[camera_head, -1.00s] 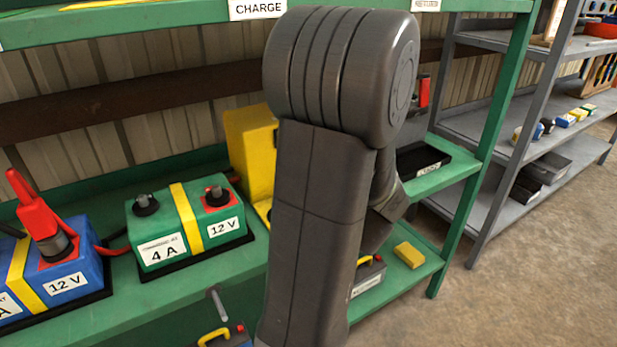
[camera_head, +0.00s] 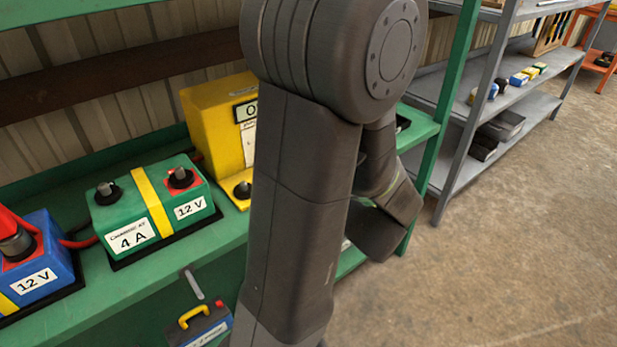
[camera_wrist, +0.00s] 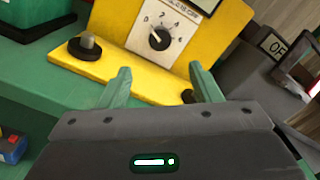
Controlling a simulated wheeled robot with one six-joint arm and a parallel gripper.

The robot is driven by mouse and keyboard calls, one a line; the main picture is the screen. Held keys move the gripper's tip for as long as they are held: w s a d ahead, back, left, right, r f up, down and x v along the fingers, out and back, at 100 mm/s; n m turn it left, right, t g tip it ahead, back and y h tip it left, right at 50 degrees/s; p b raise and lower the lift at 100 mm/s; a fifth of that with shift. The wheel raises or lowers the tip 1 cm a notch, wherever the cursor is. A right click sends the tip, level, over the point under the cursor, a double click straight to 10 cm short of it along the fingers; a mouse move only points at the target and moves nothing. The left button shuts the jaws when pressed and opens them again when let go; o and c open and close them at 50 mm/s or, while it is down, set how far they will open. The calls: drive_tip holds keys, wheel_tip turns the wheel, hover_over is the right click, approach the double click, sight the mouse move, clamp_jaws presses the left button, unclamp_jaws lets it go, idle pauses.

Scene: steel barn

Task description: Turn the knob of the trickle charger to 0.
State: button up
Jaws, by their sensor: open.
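The trickle charger is a yellow box (camera_head: 205,128) on the green shelf, partly hidden behind my arm in the head view. In the wrist view its sloped yellow face (camera_wrist: 115,28) carries a white dial with numbers. A round black knob (camera_wrist: 159,39) with a white mark sits in the dial; I cannot tell surely which number the mark points at. My gripper (camera_wrist: 161,72) is open and empty, its two green fingers apart and pointing toward the charger, below the knob in the picture. The fingers do not touch the knob. The gripper is hidden in the head view.
On the charger's yellow base stands a dark terminal post (camera_wrist: 87,45). A green 12 V battery (camera_head: 150,208) marked 4 A and a blue 12 V battery (camera_head: 40,262) stand on the shelf to the left. A grey shelf (camera_head: 480,135) and open floor (camera_head: 480,265) lie to the right.

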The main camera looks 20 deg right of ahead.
drive_tip(key=shift+v, duration=1.1)
drive_tip(key=b+x, duration=0.2)
drive_tip(key=x, duration=1.2)
